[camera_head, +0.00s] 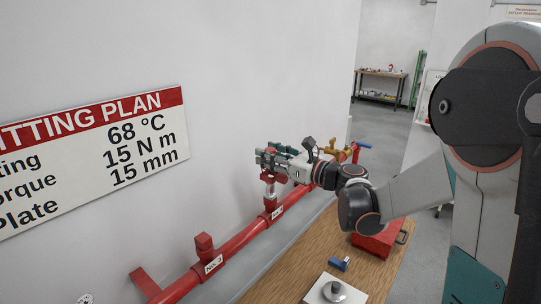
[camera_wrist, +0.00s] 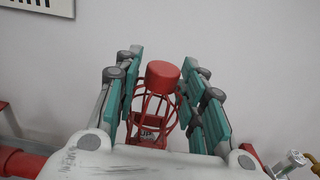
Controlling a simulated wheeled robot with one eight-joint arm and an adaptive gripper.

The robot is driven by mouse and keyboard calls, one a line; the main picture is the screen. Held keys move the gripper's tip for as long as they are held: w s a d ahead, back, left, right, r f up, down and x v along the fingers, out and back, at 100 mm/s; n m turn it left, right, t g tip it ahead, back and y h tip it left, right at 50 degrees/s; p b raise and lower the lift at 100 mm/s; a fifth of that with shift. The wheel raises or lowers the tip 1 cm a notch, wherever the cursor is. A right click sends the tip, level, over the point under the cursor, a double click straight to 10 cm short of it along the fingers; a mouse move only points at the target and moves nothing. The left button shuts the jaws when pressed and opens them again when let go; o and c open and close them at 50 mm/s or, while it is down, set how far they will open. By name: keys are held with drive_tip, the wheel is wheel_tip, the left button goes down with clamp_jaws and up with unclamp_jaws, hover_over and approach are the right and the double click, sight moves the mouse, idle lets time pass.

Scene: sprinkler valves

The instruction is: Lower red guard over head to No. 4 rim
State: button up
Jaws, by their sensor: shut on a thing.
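My gripper (camera_head: 268,158) is shut on the red guard (camera_wrist: 163,76), a wire cage with a solid round cap, held between the teal finger pads in the wrist view. In the head view only a little red of the guard (camera_head: 269,176) shows below the fingers. It is above an upright outlet on the red pipe (camera_head: 240,240). A pale metal head (camera_head: 270,190) shows just under the guard, above the outlet. The label (camera_head: 277,212) there is too small to read surely. Whether the guard touches the rim is hidden.
Another red outlet (camera_head: 204,243) stands nearer on the pipe. A wooden bench (camera_head: 285,262) runs alongside, with a red toolbox (camera_head: 376,243), a small blue item (camera_head: 339,264) and a white plate (camera_head: 318,291) bearing a metal disc. A brass valve (camera_head: 341,153) is behind my wrist. The wall is close on the left.

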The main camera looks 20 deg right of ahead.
sight(286, 181)
drive_tip(key=shift+f+b, duration=3)
drive_tip(key=shift+f, duration=0.35)
idle(0.4)
drive_tip(key=o, duration=1.3)
drive_tip(key=shift+o, duration=0.2)
drive_tip(key=shift+v, duration=4.05)
